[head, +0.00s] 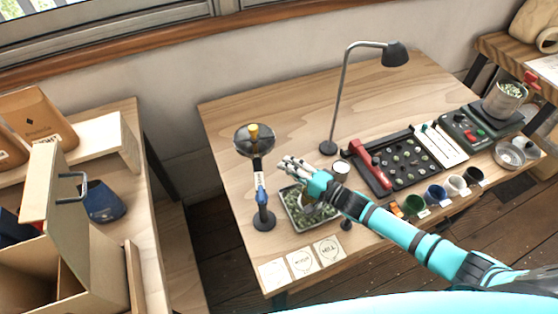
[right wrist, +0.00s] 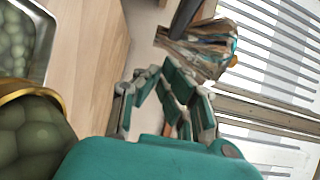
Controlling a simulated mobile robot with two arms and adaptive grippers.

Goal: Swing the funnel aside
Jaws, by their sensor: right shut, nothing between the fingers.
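The funnel (head: 250,145) is a dark grey bowl shape with a yellow piece at its middle, at the top of a stand. The stand has a blue part (head: 260,192) on its post and a round black base (head: 264,219) on the table. My right gripper (head: 287,165) is to the right of the funnel and post, apart from them in the picture. It is shut and empty; its fingers also show in the right wrist view (right wrist: 162,75). The funnel cannot be made out in the wrist view. My left gripper is out of view.
A tray of green beans (head: 290,212) lies partly under my right arm. A gold-rimmed vessel of green beans (right wrist: 22,90) is close in the wrist view. A lamp (head: 333,105), a dark board (head: 400,170) and several cups stand to the right. Cards (head: 300,262) lie in front.

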